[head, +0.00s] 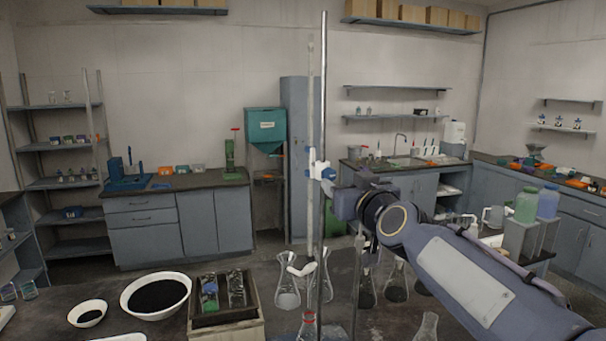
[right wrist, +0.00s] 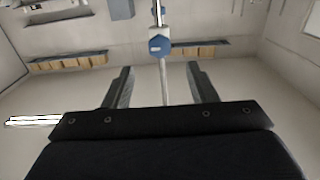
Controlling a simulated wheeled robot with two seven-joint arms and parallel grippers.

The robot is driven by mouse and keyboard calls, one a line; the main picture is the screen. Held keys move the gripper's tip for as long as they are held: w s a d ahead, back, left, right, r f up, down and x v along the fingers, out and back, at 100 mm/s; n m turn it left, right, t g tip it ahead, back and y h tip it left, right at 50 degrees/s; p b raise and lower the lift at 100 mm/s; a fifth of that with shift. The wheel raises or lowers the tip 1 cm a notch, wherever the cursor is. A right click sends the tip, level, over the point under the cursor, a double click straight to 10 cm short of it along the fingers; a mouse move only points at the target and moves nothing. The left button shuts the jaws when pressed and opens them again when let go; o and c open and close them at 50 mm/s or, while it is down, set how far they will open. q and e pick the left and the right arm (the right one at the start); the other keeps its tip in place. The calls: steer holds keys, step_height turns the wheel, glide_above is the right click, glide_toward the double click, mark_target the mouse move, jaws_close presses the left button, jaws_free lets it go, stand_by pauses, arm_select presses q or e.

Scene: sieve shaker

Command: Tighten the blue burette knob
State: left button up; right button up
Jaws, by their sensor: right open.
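The blue burette knob (head: 328,173) sits on a white clamp (head: 318,165) that joins the upright metal rod (head: 323,80) and the burette tube (head: 310,110). In the right wrist view the blue knob (right wrist: 160,45) is ahead of the fingers, roughly centred between them, with the rod running past it. My right gripper (right wrist: 161,82) is open and empty. In the head view it is just right of the knob and slightly lower, its fingers partly hidden by its body. I cannot tell the exact gap. My left gripper is not in view.
Several glass flasks (head: 288,287) stand on the dark bench around the rod's lower part. A wooden box (head: 226,330) with bottles and two white bowls with dark contents (head: 156,294) are to the left. Green and blue bottles (head: 527,205) stand on a grey block at right.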

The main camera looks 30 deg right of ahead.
mark_target(330, 175)
steer(key=p+x, duration=0.1)
steer(key=x, duration=0.6)
steer(key=shift+w+p, duration=0.2)
steer(key=shift+p, duration=0.15)
steer(key=shift+f, duration=0.1)
steer(key=c, duration=0.9)
